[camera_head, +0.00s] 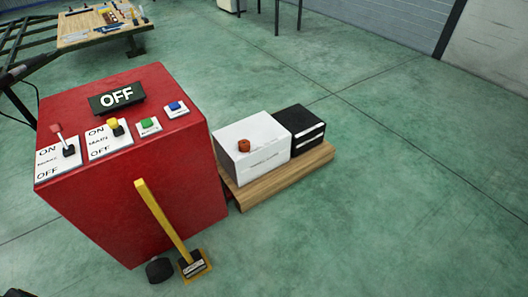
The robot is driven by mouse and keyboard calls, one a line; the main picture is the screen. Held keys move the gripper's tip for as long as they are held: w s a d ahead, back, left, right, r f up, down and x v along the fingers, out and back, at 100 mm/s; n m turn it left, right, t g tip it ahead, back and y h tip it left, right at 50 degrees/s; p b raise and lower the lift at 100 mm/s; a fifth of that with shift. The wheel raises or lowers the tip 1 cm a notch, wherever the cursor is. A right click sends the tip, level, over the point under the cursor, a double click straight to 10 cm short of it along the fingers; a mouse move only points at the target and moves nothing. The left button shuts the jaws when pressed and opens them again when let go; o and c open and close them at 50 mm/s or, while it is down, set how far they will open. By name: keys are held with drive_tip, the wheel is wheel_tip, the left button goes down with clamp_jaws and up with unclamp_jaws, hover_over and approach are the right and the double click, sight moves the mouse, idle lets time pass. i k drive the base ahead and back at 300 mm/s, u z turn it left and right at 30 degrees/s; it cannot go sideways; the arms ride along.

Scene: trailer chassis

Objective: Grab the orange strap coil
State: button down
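A small orange-red round item (244,145) is at the front left top edge of a white box (262,158). It is the only orange thing that looks like a strap coil, but it is too small to tell its windings. The white box sits on a low wooden board (290,182) on the floor, beside a black box with white stripes (300,128). My gripper is not in view.
A large red control cabinet (185,195) with switches and an OFF sign stands left of the boxes. A yellow lever (162,221) rises in front of it from a floor base. A workbench (102,22) with tools is at the back left. The green floor to the right is clear.

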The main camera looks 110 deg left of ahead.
sight(244, 144)
drive_tip(key=u, duration=0.05)
drive_tip(key=i, duration=0.6)
drive_tip(key=u, duration=3.8)
drive_tip(key=i, duration=1)
drive_tip(key=u, duration=0.15)
